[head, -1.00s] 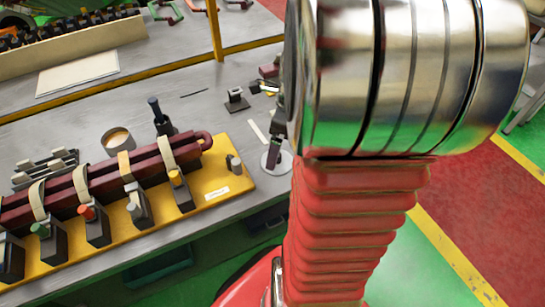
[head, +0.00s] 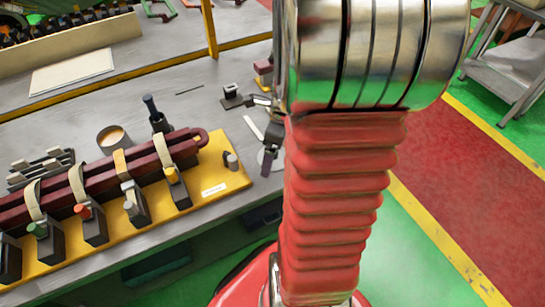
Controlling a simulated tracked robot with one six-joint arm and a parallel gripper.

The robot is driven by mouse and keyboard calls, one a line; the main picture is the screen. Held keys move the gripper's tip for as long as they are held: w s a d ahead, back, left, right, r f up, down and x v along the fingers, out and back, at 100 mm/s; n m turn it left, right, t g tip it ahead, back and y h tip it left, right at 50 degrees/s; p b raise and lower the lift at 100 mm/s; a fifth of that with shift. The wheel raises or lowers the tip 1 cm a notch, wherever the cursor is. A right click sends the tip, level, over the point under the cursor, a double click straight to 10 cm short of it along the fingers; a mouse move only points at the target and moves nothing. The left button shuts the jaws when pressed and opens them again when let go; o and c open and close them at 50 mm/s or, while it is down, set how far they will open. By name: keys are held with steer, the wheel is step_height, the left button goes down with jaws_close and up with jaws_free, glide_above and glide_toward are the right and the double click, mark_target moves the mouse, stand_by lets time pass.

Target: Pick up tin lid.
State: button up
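The tin lid (head: 276,163) is a pale round disc on the grey bench near its front edge, just left of my arm in the head view. It is partly covered by my gripper. My gripper (head: 268,160) reaches down beside my red arm, with a dark finger over the lid. Whether it touches the lid, and whether it is open or shut, is too small and hidden to tell. An open round tin (head: 113,139) with tan contents stands behind the yellow board.
The yellow board (head: 226,178) carries dark red strapped coils (head: 100,185) and several clamps. A dark-handled tool (head: 157,117) stands by the tin. A small dark block (head: 232,97) and a pale strip (head: 253,128) lie near the gripper.

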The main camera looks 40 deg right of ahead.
steer(key=shift+c, duration=0.4)
steer(key=c, duration=1)
steer(key=shift+c, duration=0.2)
step_height(320, 180, up, 10)
steer(key=shift+f, duration=0.15)
steer(key=shift+r, duration=0.2)
stand_by(0.4)
